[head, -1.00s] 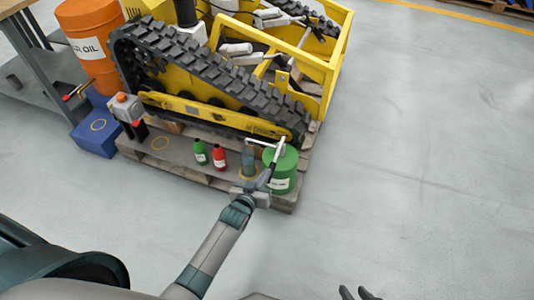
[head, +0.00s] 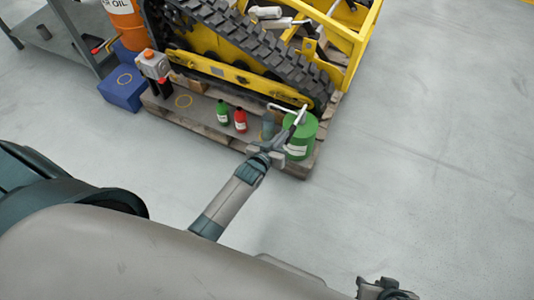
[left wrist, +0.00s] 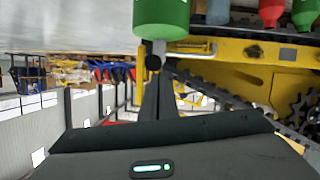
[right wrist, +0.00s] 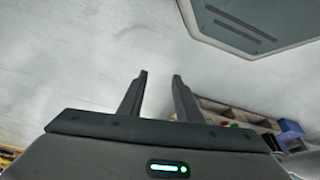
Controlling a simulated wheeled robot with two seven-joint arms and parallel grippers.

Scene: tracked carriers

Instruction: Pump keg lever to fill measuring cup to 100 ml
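The green keg (head: 301,139) stands at the right front corner of the pallet, with a pale pump lever (head: 298,119) on top. The translucent blue-grey measuring cup (head: 268,124) stands just left of the keg, partly hidden by my left gripper; its fill level is too small to read. My left gripper (head: 284,136) is at the lever in front of the keg. In the left wrist view its fingers (left wrist: 158,72) are nearly together on the lever's end, below the inverted keg (left wrist: 161,14). My right gripper (right wrist: 160,76) is open and empty, over the floor.
A green bottle (head: 222,114) and a red bottle (head: 240,121) stand left of the cup on the pallet (head: 215,135). The yellow tracked machine (head: 240,75) rises close behind. A blue box (head: 122,92) is at the left. The floor at the right is clear.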

